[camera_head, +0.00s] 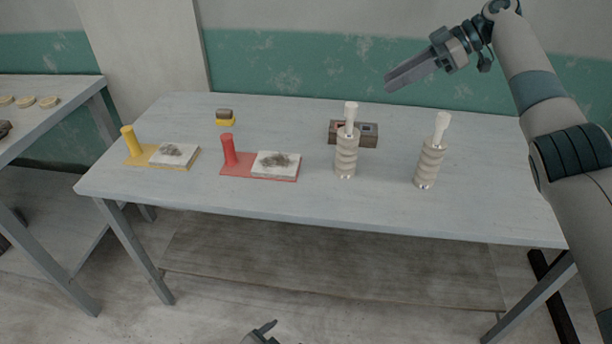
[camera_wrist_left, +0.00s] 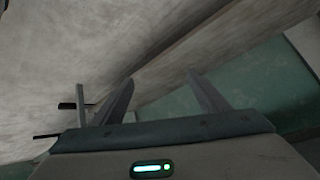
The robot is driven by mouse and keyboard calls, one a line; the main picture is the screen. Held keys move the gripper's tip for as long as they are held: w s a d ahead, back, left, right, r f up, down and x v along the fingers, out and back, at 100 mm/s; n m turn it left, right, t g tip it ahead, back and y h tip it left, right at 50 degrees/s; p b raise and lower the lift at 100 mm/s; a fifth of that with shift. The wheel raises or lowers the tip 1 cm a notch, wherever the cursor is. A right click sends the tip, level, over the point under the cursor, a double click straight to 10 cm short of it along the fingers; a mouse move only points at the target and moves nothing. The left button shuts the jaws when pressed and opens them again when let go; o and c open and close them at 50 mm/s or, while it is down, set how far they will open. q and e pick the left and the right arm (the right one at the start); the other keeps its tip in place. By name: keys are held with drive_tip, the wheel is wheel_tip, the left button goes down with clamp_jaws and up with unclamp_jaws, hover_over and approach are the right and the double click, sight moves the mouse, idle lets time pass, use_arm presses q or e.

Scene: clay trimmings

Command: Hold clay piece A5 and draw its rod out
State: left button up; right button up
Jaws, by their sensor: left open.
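Two ribbed beige clay pieces stand upright on the table, a left one (camera_head: 346,158) and a right one (camera_head: 429,166). A white rod sticks up from each, one at the left piece (camera_head: 351,113) and one at the right piece (camera_head: 441,126). I see no readable label, so I cannot tell which is A5. My right gripper (camera_head: 389,83) is in the air above and behind the pieces, apart from both; its fingers look close together, but their gap is unclear. My left gripper (camera_head: 268,332) is low in front of the table; in the left wrist view (camera_wrist_left: 162,88) its fingers are apart and empty.
A side table (camera_head: 50,117) stands at left.

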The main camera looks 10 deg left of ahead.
use_arm(q)
drive_tip(key=w+d+r+m+t+h, duration=0.1)
drive_tip(key=w+d+r+m+h, duration=0.2)
drive_tip(key=r, duration=0.7)
drive_tip(key=w+d+r+m+t, duration=0.2)
drive_tip(key=w+d+r+m, duration=0.15)
drive_tip(key=r, duration=0.65)
drive_tip(key=w+d+r+m+t+h, duration=0.15)
drive_tip(key=w+d+r, duration=0.3)
drive_tip(key=r, duration=0.55)
drive_tip(key=n+t+h, duration=0.2)
drive_tip(key=n, duration=0.6)
approach(348, 143)
drive_tip(key=s+a+f, duration=0.1)
drive_tip(key=s, duration=0.1)
drive_tip(key=s+a+f, duration=0.1)
drive_tip(key=a+f, duration=0.1)
drive_tip(key=shift+s+f, duration=0.35)
drive_tip(key=shift+s, duration=0.05)
drive_tip(key=shift+w+a+r+n, duration=0.35)
drive_tip(key=shift+r+n, duration=0.05)
drive_tip(key=shift+r, duration=0.1)
drive_tip(key=x, duration=1.7)
drive_tip(key=shift+w+r, duration=0.2)
drive_tip(key=shift+c, duration=0.6)
